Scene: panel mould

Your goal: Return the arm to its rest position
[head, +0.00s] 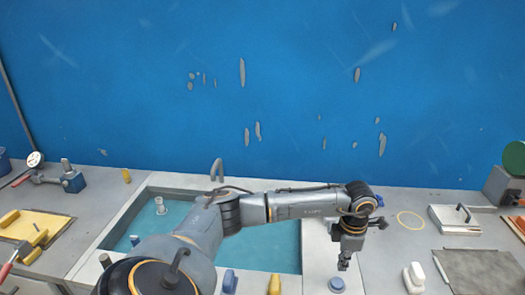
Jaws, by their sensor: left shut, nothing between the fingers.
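My left arm reaches in from the bottom left and stretches to the right across the panel mould (268,250). Its gripper (343,264) points down over the light right-hand border of the mould. The gripper is shut, and nothing shows between its fingers. A blue knob (337,284) stands on the border just below the fingertips; I cannot tell how far apart they are. My right gripper is not in view.
The teal mould bed holds a pale round fitting (160,206). Yellow (275,284) and blue (229,282) pieces stand at its front edge. A blue magnet-base gauge (73,181) is at left. A white-handled tool (414,277) and a grey plate (480,272) lie at right.

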